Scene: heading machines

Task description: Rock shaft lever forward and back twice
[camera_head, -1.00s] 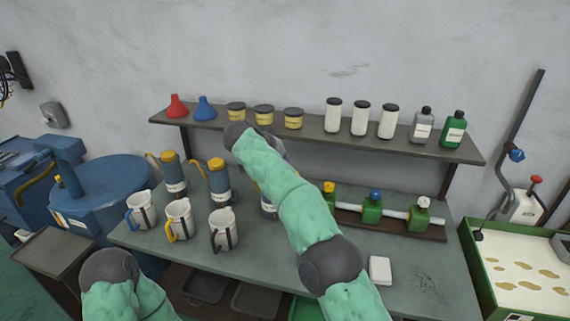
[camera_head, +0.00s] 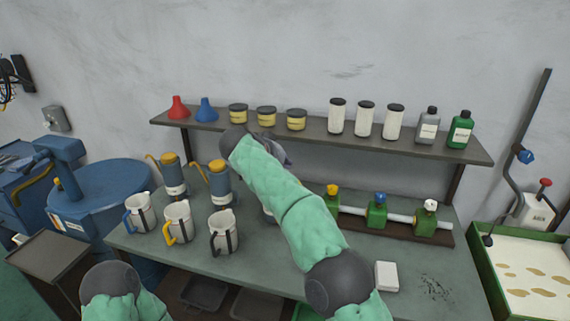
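No part is clearly marked as the shaft lever. A tall dark bar (camera_head: 531,118) with a blue knob (camera_head: 525,156) stands at the far right, and a curved lower piece hangs from it. Beside it is a pale box (camera_head: 538,213) with a red knob (camera_head: 545,183). My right arm reaches up over the bench. Its gripper (camera_head: 281,152) is mostly hidden behind my own arm, below the shelf and far left of the bar; its fingers cannot be made out. My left arm shows only at the bottom left, and its gripper is out of view.
A bench (camera_head: 330,268) holds white mugs (camera_head: 178,222), blue oil cans (camera_head: 220,184), a white block (camera_head: 387,276) and a pipe with green valves (camera_head: 378,212). A shelf (camera_head: 320,131) above carries funnels, jars and bottles. A green-edged tray (camera_head: 489,273) stands at right.

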